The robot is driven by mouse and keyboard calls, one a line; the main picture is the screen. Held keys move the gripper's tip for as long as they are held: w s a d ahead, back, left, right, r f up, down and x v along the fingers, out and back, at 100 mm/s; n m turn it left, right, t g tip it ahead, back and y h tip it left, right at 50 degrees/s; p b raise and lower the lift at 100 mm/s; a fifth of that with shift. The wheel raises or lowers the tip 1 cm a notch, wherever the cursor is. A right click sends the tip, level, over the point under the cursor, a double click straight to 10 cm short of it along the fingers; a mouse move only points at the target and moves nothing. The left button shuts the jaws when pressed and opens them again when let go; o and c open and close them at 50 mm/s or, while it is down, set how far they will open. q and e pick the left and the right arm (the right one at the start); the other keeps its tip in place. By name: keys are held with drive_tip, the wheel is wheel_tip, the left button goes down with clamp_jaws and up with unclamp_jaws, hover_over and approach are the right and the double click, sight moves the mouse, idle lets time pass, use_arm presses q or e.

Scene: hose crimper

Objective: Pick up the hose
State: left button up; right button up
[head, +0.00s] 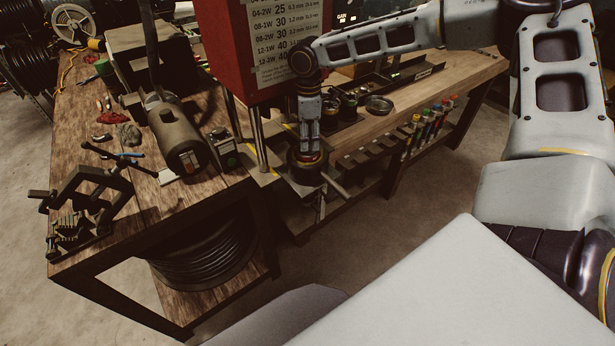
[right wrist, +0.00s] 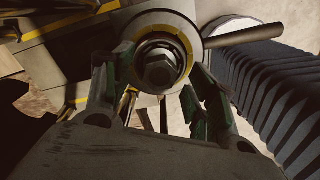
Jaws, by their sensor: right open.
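My right gripper (head: 309,150) points down in front of the red machine (head: 236,50). In the right wrist view its two fingers (right wrist: 158,85) are apart, one on each side of a round fitting with a hex nut (right wrist: 160,66) and a yellow ring. Whether they touch it, I cannot tell. A rod (right wrist: 243,35) sticks out beside the ring. I cannot tell whether this fitting belongs to the hose. A coil of black hose (head: 205,262) lies on the shelf under the left bench. A dark ribbed body (right wrist: 268,85) fills the right of the wrist view. My left gripper is not in view.
The wooden left bench (head: 140,222) holds a dark clamp (head: 88,200), a grey cylindrical tool (head: 180,140) and small parts. The floor between is open.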

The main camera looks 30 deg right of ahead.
drive_tip(key=shift+f, duration=0.6)
drive_tip(key=shift+c, duration=0.5)
drive_tip(key=c, duration=1.1)
drive_tip(key=shift+r, duration=0.15)
wheel_tip(320, 180, up, 28)
drive_tip(key=shift+f+b, duration=0.1)
drive_tip(key=shift+b, duration=0.3)
